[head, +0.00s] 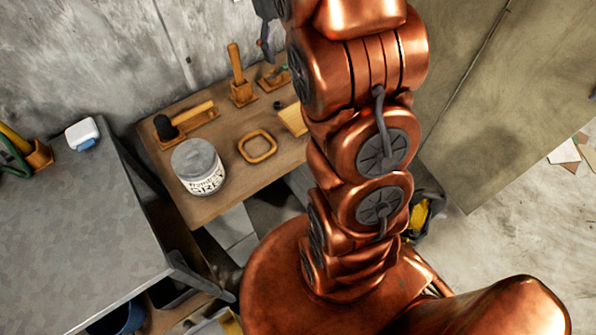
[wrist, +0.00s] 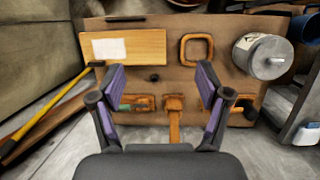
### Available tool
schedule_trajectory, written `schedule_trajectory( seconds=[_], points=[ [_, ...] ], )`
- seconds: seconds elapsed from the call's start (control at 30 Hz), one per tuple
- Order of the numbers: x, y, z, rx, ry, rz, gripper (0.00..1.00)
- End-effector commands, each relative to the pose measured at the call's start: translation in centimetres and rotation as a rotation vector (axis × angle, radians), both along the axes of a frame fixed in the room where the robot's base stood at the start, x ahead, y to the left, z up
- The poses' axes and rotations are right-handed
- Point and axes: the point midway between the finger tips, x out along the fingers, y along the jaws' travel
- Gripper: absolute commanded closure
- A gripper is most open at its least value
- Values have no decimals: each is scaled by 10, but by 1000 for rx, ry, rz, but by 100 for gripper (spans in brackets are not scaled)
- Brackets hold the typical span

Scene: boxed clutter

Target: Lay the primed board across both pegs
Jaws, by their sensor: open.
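A flat tan wooden board (wrist: 130,47) with a white rectangle on its face lies on the wooden workbench (wrist: 205,25) in the wrist view. In the head view only a corner of the board (head: 293,119) shows beside my arm. A small dark round knob, possibly a peg (wrist: 154,77), stands just beside the board's edge. I cannot make out a second peg for certain. My gripper (wrist: 160,72) is open and empty, its purple-padded fingers spread above the bench, with the board beyond the fingertips, towards the left.
A paint can (head: 198,167) stands at the bench corner, beside a square wooden ring (head: 257,146). A mallet on a holder (head: 187,121) and an upright wooden handle (head: 237,66) stand along the wall side. A grey table (head: 75,215) is at the left.

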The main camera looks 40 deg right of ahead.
Motion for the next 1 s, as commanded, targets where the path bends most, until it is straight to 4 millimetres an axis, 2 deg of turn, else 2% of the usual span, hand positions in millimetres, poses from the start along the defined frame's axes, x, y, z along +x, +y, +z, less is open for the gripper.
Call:
schedule_trajectory(
  seconds=[0.1, 0.27, 0.5, 0.9, 1.0],
  points=[
    [-26, 26, 6, 4, -14, 4, 24],
    [-59, 55, 10, 7, -41, 5, 24],
    [-116, 96, 5, 21, -70, 5, 24],
    [-217, 144, -23, 47, -104, 9, 24],
    [-233, 150, -30, 51, -116, 9, 24]
  ],
)
